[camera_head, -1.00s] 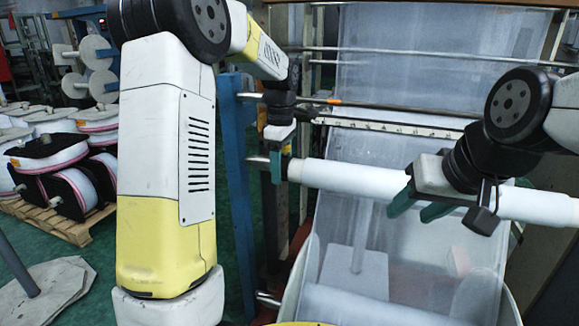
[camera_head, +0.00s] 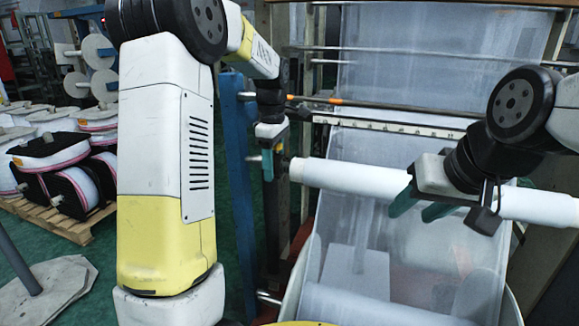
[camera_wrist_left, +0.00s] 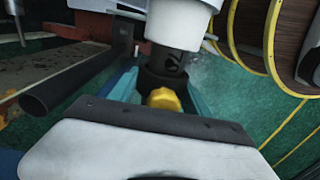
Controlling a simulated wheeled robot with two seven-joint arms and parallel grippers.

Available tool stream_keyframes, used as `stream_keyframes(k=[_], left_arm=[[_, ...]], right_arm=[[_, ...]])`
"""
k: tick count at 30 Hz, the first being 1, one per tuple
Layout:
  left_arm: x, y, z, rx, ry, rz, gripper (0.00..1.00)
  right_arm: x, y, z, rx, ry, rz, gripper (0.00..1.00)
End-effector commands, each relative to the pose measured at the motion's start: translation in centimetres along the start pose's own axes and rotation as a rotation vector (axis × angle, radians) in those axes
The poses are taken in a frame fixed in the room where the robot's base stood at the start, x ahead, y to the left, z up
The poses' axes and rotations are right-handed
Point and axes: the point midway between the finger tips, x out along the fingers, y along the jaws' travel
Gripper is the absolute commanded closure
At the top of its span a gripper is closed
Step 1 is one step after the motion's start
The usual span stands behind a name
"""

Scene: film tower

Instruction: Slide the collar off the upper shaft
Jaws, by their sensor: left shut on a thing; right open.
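The white roll (camera_head: 350,180) lies across the film machine on the upper shaft, whose metal end (camera_head: 252,158) shows left of my left gripper. My left gripper (camera_head: 273,163) is shut on the collar at the roll's left end. In the left wrist view the dark collar (camera_wrist_left: 165,70), with a yellow knob (camera_wrist_left: 163,98), sits between the teal fingers of this gripper (camera_wrist_left: 160,92). The white roll's end (camera_wrist_left: 178,25) is just beyond the collar; I cannot tell whether they touch. My right gripper (camera_head: 420,205) is open at the front of the roll, right of its middle.
A blue upright post (camera_head: 238,190) stands left of my left gripper. Clear film (camera_head: 380,240) hangs below the roll. A pallet (camera_head: 75,222) with several reels is at the far left. A dark tube (camera_wrist_left: 60,92) shows in the wrist view.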

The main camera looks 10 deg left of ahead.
Motion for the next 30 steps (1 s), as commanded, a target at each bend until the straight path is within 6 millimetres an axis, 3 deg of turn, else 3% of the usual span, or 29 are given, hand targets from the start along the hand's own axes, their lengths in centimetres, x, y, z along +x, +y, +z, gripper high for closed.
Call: stream_keyframes(k=[30], left_arm=[[-0.1, 0.0, -10.3, -0.003, 0.0, 0.001, 1.0]], right_arm=[[0.0, 0.0, 0.0, 0.0, 0.0, 0.0, 0.53]])
